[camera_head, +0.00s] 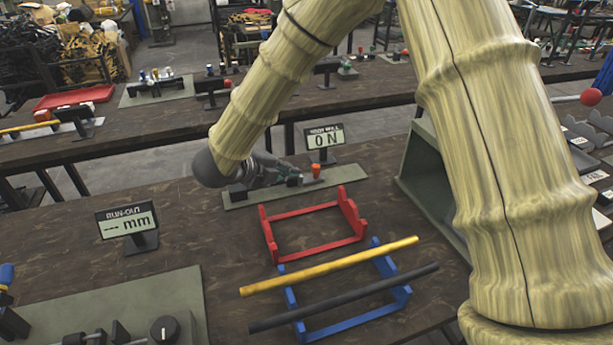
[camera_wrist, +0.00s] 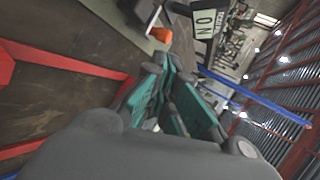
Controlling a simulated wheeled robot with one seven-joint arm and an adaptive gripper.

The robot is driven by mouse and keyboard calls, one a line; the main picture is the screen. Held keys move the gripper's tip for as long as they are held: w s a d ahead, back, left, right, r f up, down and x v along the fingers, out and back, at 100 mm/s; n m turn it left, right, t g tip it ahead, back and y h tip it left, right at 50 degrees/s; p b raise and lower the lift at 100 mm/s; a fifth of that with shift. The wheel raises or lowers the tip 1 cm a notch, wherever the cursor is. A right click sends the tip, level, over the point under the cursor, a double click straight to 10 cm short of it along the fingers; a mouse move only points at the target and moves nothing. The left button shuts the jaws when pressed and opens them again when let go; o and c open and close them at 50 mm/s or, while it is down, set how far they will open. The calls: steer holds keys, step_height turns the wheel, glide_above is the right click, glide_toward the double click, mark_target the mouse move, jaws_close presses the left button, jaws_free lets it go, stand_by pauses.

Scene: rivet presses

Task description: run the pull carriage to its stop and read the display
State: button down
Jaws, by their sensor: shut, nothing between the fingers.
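The display (camera_head: 323,138) stands on a post behind a narrow green base plate (camera_head: 240,197); it shows a 0 and an N, and also appears in the wrist view (camera_wrist: 205,20). An orange knob (camera_head: 317,171) stands upright at the right part of the plate and shows in the wrist view (camera_wrist: 162,35). It seems to belong to the pull carriage, whose body is mostly hidden by my gripper. My gripper (camera_head: 297,179) is shut and empty, low over the plate, just left of the knob. In the wrist view its fingertips (camera_wrist: 166,68) appear apart from the knob.
A red cradle (camera_head: 312,238) stands in front of the plate. A blue rack (camera_head: 345,325) holds a yellow rod (camera_head: 330,266) and a black rod (camera_head: 343,298). A run-out display (camera_head: 127,221) showing dashes and mm stands left. A green box (camera_head: 425,180) stands right.

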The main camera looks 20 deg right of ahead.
steer(key=x, duration=0.3)
steer(key=p+x, duration=0.1)
steer(key=x, duration=0.7)
steer(key=shift+w+a+f, duration=0.1)
steer(key=shift+a+f, duration=0.25)
steer(key=shift+a, duration=0.05)
